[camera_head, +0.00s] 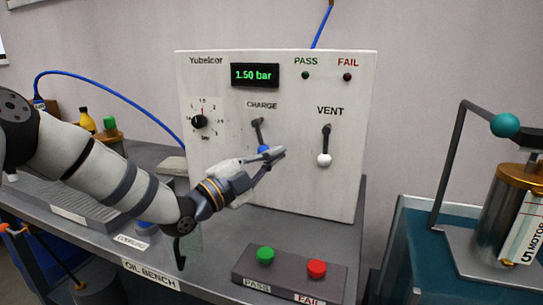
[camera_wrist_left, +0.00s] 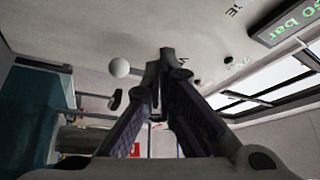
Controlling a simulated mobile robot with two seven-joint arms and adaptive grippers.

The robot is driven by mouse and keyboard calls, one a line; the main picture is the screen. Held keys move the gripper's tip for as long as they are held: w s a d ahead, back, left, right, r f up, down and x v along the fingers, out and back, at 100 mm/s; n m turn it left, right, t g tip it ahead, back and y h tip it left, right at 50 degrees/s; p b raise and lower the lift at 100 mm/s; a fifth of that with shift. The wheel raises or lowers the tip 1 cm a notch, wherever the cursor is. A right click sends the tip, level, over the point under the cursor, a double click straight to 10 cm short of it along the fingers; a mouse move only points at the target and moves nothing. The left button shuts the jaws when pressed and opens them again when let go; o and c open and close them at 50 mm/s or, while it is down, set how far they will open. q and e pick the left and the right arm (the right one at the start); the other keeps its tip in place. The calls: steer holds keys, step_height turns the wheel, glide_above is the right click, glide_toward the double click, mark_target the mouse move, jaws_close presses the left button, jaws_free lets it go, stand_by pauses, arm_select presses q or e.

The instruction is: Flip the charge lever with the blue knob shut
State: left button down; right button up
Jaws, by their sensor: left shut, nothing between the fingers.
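The charge lever (camera_head: 258,132) hangs down from its pivot on the white panel, under the word CHARGE. My right gripper is out of view.
The vent lever (camera_head: 326,140) with a white knob (camera_head: 324,160) hangs down just right of my fingertips. The display (camera_head: 255,75) reads 1.50 bar. A button box (camera_head: 290,278) with green and red buttons stands below on the bench.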

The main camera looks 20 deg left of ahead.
mark_target(260, 139)
arm_select(q)
steer(key=w, duration=0.1)
steer(key=w+a, duration=0.1)
steer(key=w+a+f, duration=0.1)
steer(key=shift+w, duration=0.3)
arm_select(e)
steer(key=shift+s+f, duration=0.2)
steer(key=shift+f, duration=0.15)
arm_select(q)
steer(key=a+m, duration=0.1)
steer(key=f+m+g+p, duration=0.1)
steer(key=m, duration=0.1)
steer(key=shift+a+f+g+p, duration=0.1)
steer(key=shift+a+g+p, duration=0.2)
steer(key=shift+a, duration=0.1)
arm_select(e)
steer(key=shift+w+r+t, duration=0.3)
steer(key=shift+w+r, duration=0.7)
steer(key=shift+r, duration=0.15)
arm_select(q)
steer(key=shift+w+d, duration=0.1)
